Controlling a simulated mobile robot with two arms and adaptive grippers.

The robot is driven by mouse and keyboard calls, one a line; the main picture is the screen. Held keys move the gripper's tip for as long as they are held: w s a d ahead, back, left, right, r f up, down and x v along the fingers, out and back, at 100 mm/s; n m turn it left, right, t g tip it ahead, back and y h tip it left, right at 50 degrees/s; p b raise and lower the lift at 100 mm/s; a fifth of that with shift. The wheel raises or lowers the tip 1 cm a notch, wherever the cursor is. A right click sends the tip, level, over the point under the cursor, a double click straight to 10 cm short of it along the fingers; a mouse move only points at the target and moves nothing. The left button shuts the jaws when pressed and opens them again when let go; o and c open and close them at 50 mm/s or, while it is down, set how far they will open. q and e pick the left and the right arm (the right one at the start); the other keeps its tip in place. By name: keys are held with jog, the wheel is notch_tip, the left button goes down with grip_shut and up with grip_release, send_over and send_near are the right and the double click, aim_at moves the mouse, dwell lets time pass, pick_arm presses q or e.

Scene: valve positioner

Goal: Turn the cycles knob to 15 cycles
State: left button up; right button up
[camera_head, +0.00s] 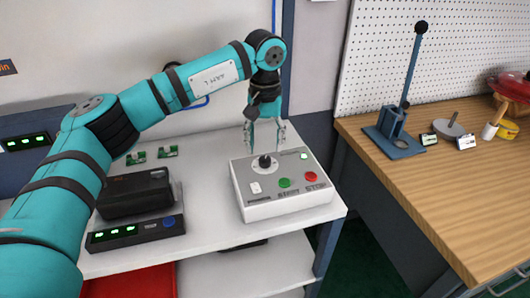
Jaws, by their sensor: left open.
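The cycles knob (265,162) is a small black knob on a round pale dial on top of a white control box (290,207). The dial's markings are too small to read. My left gripper (265,143) points down above the knob, open, with its two fingers apart to either side of it. I cannot tell whether the fingers touch the knob. My right gripper is not in view.
A black case (135,196) and a box with green displays (137,232) stand left on the white table (222,246). A wooden bench (445,190) with a blue lever press (398,125) stands right, beyond a gap.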

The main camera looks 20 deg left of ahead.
aim_at(265, 159)
pick_arm(q)
notch_tip(265, 159, up, 8)
jog(key=shift+f, duration=0.25)
dwell(0.4)
